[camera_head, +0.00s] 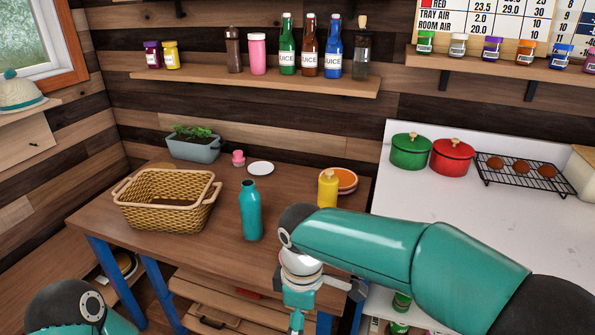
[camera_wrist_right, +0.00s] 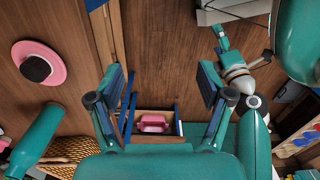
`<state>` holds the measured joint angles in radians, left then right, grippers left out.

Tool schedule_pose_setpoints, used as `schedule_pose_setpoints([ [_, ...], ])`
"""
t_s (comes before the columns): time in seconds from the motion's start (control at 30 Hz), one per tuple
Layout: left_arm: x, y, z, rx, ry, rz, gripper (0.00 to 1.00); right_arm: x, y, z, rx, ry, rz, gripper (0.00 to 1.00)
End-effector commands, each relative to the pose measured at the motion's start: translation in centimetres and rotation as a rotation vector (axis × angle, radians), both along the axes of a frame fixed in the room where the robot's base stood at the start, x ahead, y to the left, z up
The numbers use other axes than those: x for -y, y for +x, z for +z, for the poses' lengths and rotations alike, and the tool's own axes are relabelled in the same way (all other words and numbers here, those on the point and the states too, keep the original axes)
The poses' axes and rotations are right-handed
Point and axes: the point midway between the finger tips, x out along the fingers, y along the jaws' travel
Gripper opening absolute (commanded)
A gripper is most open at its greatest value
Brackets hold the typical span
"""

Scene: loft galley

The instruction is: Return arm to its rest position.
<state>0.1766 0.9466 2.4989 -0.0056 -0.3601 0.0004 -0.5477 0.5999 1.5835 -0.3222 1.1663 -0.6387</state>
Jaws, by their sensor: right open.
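My right arm reaches in from the right in the head view, over the front right of the wooden table (camera_head: 215,225). Its gripper (camera_head: 297,318) hangs down at the table's front edge, partly cut off by the frame. In the right wrist view the right gripper (camera_wrist_right: 163,92) has its two fingers spread wide, with nothing between them. Part of my left arm shows at the lower left of the head view, with its gripper out of frame. An arm end that seems to be my left gripper (camera_wrist_right: 222,38) shows at the upper right of the right wrist view, too small to read its jaws.
A teal bottle (camera_head: 251,212) and yellow bottle (camera_head: 327,190) stand upright near my right arm. A wicker basket (camera_head: 165,203) is at the table's left. Red (camera_head: 452,158) and green (camera_head: 410,151) pots stand on the white counter (camera_head: 430,190). A drawer (camera_head: 230,313) below appears open.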

Motion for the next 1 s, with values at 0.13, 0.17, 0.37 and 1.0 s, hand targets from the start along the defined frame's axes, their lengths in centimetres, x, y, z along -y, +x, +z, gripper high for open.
schedule_pose_setpoints([
  [0.13, 0.0, 0.0, 0.2, -0.001, 0.000, 0.000, 0.89, 1.1, 0.5, -0.3, -0.011, -0.002, -0.028, 0.79],
  [0.17, 0.0, 0.0, 0.2, 0.000, 0.000, 0.000, 0.89, 1.7, 0.7, -0.6, -0.019, -0.003, -0.041, 0.79],
  [0.37, 0.0, 0.0, 0.6, 0.001, 0.000, 0.000, 0.89, 5.1, 1.1, -3.6, -0.099, -0.027, -0.115, 0.79],
  [1.0, 0.0, 0.0, 2.7, 0.000, 0.000, 0.000, 0.89, 12.5, -16.7, -25.4, -0.530, 0.121, -0.858, 0.79],
])
